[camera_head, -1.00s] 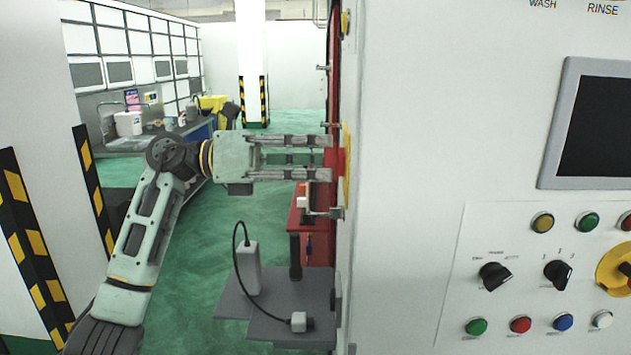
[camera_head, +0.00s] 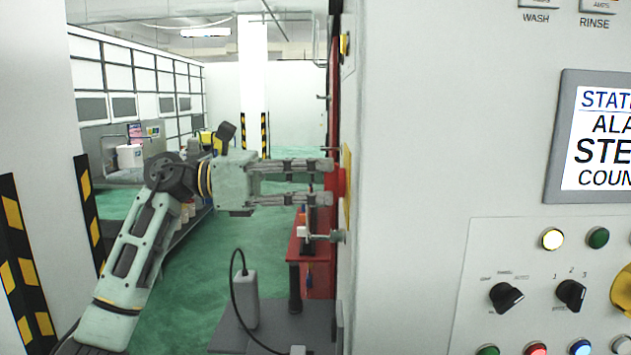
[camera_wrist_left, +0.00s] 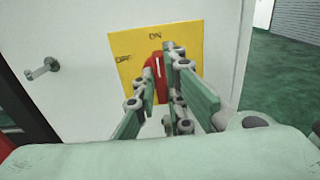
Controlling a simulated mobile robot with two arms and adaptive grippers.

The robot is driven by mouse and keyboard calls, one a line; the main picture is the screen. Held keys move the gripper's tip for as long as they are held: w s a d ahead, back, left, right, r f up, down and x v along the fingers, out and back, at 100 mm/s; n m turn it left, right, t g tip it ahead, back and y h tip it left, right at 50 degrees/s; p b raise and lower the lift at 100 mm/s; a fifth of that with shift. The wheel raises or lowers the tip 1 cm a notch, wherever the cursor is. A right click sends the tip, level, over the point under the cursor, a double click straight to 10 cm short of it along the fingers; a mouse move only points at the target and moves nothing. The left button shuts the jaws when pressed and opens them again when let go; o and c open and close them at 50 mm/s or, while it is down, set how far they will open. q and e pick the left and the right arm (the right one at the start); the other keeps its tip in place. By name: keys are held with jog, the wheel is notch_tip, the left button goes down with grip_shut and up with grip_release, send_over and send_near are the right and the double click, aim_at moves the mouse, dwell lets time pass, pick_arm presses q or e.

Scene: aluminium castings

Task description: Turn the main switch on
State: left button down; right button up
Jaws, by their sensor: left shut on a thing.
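The main switch is a red handle (camera_head: 341,182) on a yellow plate (camera_head: 347,163) on the cabinet's left side face. In the left wrist view the yellow plate (camera_wrist_left: 127,68) reads "ON" at its top and "OFF" at its left. There the red handle (camera_wrist_left: 160,80) stands nearly upright, its upper end towards "ON". My left gripper (camera_head: 332,182) reaches in level from the left and is shut on the handle. Its fingers (camera_wrist_left: 166,92) hide part of the handle in the left wrist view. My right gripper is not in view.
The white cabinet's front carries a lit screen (camera_head: 602,138), knobs (camera_head: 507,297) and lamps, some glowing. A grey shelf (camera_head: 245,325) with a cabled device stands below my left arm. Striped posts (camera_head: 20,270) stand at the left. Green floor lies open behind.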

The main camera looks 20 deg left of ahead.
pick_arm(q)
jog(key=c, duration=1.8)
grip_release()
jog(key=v, duration=1.2)
jog(key=shift+a, duration=0.1)
